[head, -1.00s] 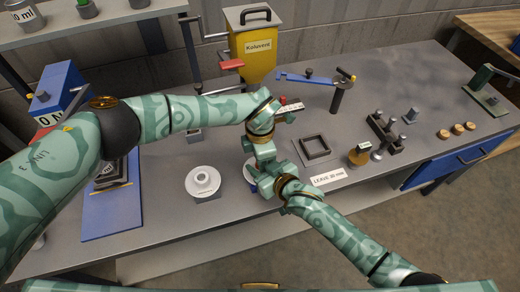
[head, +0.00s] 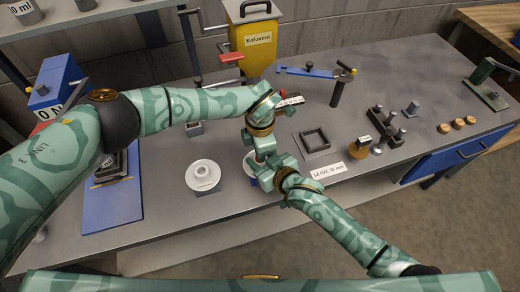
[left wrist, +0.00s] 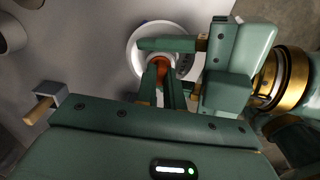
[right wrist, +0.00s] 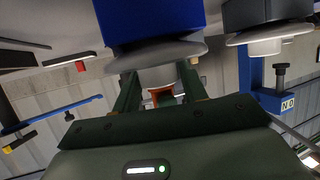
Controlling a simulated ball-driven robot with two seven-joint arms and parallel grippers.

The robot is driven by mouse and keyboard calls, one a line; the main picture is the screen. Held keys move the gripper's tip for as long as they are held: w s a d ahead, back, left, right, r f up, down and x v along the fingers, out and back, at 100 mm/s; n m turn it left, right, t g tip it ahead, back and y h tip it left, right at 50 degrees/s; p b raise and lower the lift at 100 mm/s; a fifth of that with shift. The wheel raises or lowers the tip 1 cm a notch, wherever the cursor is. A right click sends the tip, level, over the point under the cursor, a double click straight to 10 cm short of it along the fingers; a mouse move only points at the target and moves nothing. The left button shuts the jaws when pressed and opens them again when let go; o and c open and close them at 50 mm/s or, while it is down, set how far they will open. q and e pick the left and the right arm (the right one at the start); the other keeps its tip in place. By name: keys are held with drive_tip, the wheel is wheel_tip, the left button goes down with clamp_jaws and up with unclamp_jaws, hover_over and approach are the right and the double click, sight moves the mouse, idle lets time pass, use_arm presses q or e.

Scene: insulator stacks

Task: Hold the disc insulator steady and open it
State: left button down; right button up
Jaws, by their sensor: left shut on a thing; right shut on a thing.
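The disc insulator has a pale disc (head: 250,166) and stands in a blue holder (right wrist: 150,20) near the bench's front edge. In the left wrist view its white disc (left wrist: 143,42) shows behind the fingers, with an orange-red piece (left wrist: 159,68) at its centre. My left gripper (left wrist: 162,82) comes from above, shut on the orange-red piece. My right gripper (right wrist: 158,82) comes from the side, shut on the insulator's pale neck (right wrist: 158,76), against the disc. In the head view my left (head: 260,152) and right gripper (head: 264,172) hide much of it.
A second white disc insulator (head: 203,174) stands on a grey block to the left. A square dark frame (head: 314,141) and a "LEAVE 30 mm" sign (head: 328,170) lie to the right. A yellow Koluvent container (head: 254,50) stands behind.

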use_arm(q)
drive_tip(key=shift+r, duration=0.2)
use_arm(e)
drive_tip(key=shift+d, duration=0.1)
use_arm(q)
drive_tip(key=shift+r, duration=0.9)
drive_tip(key=shift+r, duration=2)
use_arm(e)
drive_tip(key=o, duration=1.5)
drive_tip(key=shift+c, duration=0.2)
